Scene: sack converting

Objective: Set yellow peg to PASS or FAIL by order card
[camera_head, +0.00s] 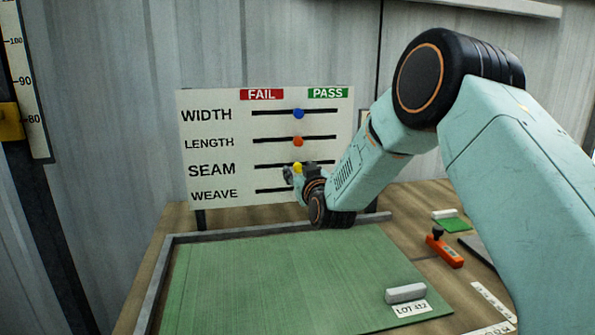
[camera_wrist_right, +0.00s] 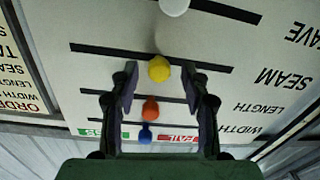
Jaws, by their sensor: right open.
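The white board (camera_head: 225,102) has slots for WIDTH, LENGTH, SEAM and WEAVE, with a red FAIL label (camera_head: 262,94) at left and a green PASS label (camera_head: 328,92) at right. The yellow peg (camera_head: 298,167) sits near the middle of the SEAM slot. My right gripper (camera_head: 292,175) is open at the board. In the right wrist view, which is upside down, the yellow peg (camera_wrist_right: 159,69) lies between the open fingers, with gaps on both sides. The order card (camera_wrist_right: 18,75) shows partly at that view's left edge; its entries are unreadable. My left gripper is out of view.
The blue peg (camera_head: 298,113) and orange peg (camera_head: 298,141) sit mid-slot above. A white peg (camera_wrist_right: 174,5) is on the WEAVE slot. The green mat (camera_head: 270,280) carries a grey block by a LOT 412 label (camera_head: 408,309). An orange tool (camera_head: 444,250) lies at right.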

